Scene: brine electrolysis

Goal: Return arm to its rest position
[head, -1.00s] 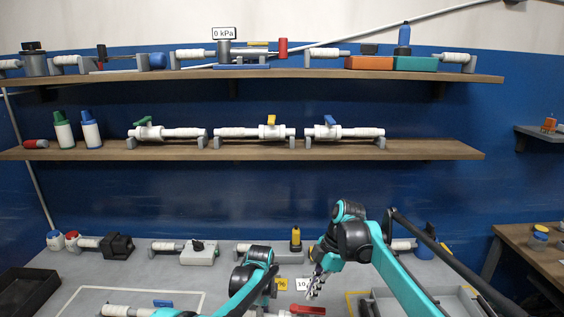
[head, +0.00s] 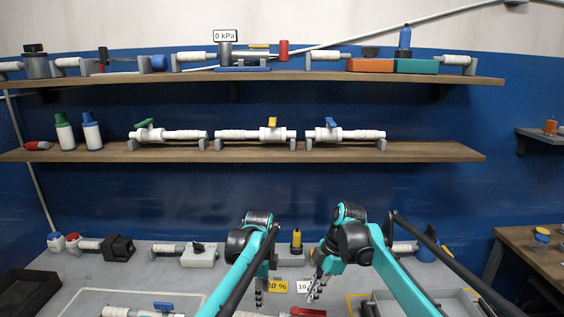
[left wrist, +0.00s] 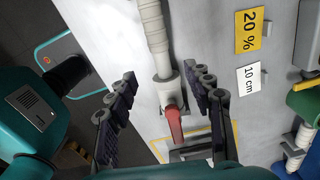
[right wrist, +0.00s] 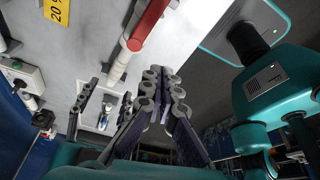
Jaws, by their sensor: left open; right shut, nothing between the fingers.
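My left gripper (head: 258,298) hangs over the bench, pointing down, with its fingers apart and nothing gripped. In the left wrist view my left gripper (left wrist: 165,95) has a white pipe valve with a red handle (left wrist: 173,122) showing between and beyond its fingers; I cannot tell the gap. My right gripper (head: 313,290) is just to the right, also over the bench. In the right wrist view my right gripper (right wrist: 162,80) has its fingers together and is empty. The red handle also shows in the head view (head: 307,311), below the right gripper.
The grey bench (head: 120,276) carries a black box fitting (head: 119,248), a yellow bottle (head: 296,240) and a yellow 20 % label (head: 277,286). A grey tray (head: 455,300) lies right, a black bin (head: 25,294) left.

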